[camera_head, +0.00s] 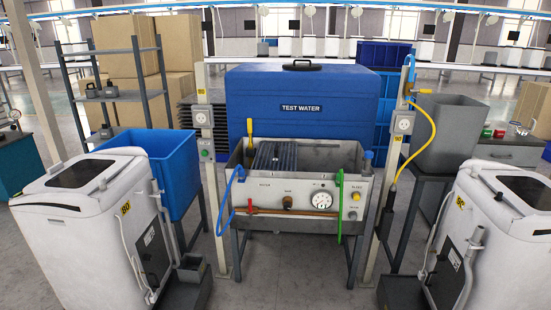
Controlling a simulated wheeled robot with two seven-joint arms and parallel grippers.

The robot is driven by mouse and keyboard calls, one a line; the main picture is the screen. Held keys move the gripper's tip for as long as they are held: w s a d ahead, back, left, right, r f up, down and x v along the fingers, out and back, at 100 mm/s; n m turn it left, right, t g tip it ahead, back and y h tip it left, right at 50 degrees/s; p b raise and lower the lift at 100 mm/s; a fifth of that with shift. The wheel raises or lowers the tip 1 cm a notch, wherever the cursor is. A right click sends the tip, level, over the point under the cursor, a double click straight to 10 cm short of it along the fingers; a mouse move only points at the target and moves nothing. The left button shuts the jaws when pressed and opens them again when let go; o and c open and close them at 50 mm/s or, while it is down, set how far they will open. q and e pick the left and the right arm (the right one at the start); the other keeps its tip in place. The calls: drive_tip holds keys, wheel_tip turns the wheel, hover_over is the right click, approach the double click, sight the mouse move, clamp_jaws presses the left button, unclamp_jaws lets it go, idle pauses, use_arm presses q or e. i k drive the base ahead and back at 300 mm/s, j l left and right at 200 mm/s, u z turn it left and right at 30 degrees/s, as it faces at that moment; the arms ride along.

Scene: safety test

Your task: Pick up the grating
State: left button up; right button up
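A dark slatted grating (276,157) lies in the left half of an open grey metal tank (331,225) in the middle of the view. Its slats run front to back, and its front lower part is hidden by the tank's front wall. A yellow-handled tool (249,127) stands upright at the tank's left back. The tank front carries a round gauge, knobs, an orange pipe, and a blue and a green hose. Neither of my grippers shows in the head view.
A blue "TEST WATER" container (301,110) stands behind the tank. White cabinets stand at the left (92,236) and right (498,245). A blue bin (158,165) and a grey bin (447,128) flank it. A post with a yellow hose (432,127) rises at right.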

sight(276, 148)
drive_tip(key=i+l+u, duration=0.25)
drive_tip(key=i, duration=0.25)
drive_tip(key=i+l+u, duration=0.25)
drive_tip(key=i, duration=0.25)
